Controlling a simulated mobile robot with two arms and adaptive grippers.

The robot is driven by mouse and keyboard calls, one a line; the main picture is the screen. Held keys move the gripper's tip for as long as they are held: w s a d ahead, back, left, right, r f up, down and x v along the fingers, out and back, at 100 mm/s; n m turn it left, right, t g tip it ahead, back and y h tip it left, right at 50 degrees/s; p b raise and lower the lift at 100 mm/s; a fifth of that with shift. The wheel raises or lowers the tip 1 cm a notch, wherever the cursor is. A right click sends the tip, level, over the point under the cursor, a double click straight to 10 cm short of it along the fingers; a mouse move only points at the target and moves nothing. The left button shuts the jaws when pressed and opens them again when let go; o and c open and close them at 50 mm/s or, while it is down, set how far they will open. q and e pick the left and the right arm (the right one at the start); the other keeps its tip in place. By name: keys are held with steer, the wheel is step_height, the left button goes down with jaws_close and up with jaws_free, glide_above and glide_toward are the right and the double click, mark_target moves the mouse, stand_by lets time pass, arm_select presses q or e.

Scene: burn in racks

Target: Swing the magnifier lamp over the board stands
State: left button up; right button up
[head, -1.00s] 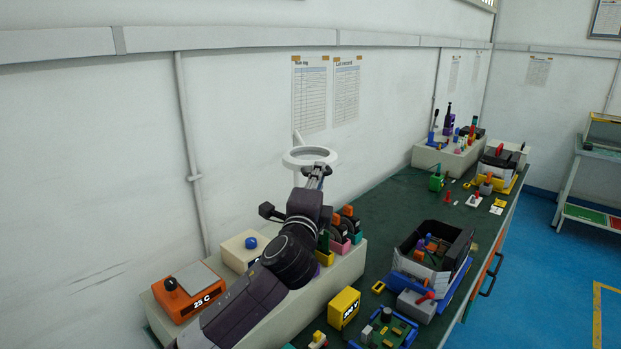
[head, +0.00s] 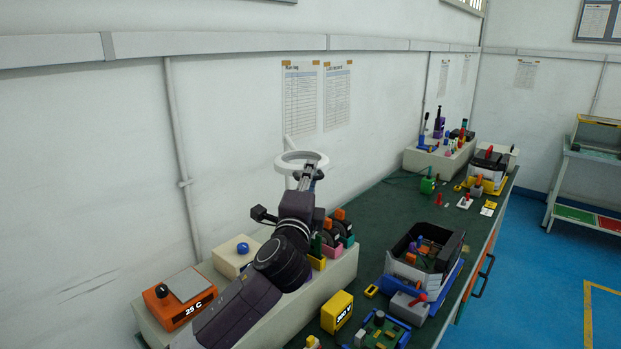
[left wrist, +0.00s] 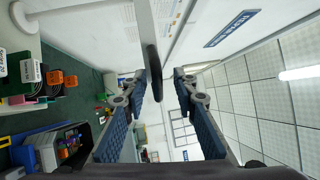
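The magnifier lamp has a white ring head (head: 301,160) on a white post, standing above the back shelf by the wall. My left gripper (head: 309,172) reaches up to the near side of the ring. In the left wrist view the lamp's pale arm (left wrist: 146,25) comes down from the top, and the dark edge of its head (left wrist: 153,72) lies between the fingertips. My left gripper (left wrist: 161,76) is open there, with a gap to the right finger. A green board in a blue frame (head: 378,332) is at the bottom of the head view. My right gripper is out of view.
The back shelf (head: 325,290) holds an orange 25 C unit (head: 180,297) and a white box with a blue knob (head: 236,256). A yellow meter (head: 337,311) and a blue-and-black bin (head: 425,258) crowd the near bench. Bare green bench top (head: 385,205) shows farther back.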

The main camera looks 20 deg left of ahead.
arm_select(q)
steer(key=shift+s+f, duration=0.15)
steer(key=shift+s, duration=0.1)
steer(key=v, duration=1.1)
steer(key=shift+s, duration=0.25)
